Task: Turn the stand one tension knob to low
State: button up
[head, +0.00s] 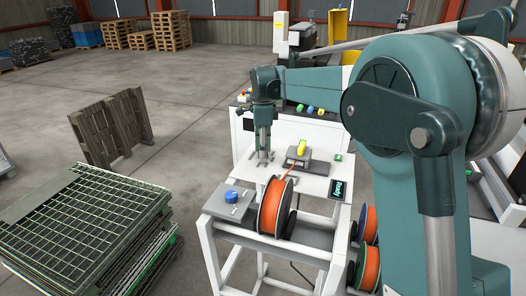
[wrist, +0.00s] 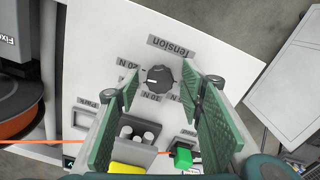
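The tension knob (wrist: 160,79) is a dark round knob on a pale panel under a "Tension" label (wrist: 171,47). Newton marks surround it, including "20 N" at its upper left and "10 N" just below. A light pointer mark on the knob seems to face left. My gripper (wrist: 161,82) is open, with its green finger pads left and right of the knob in the wrist view. I cannot tell whether they touch it. In the head view my gripper (head: 262,160) points down over the white stand top (head: 248,180), and the knob is not discernible.
An orange spool (head: 275,206), a blue button (head: 231,197) and a "Ready" display (head: 338,190) are at the stand's front. A yellow-topped device (head: 302,147) is right of my gripper. An orange filament (wrist: 40,142) and a green block (wrist: 181,155) show below the knob.

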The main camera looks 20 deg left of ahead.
jog(key=shift+f, duration=0.1)
jog(key=shift+c, duration=0.7)
jog(key=c, duration=0.8)
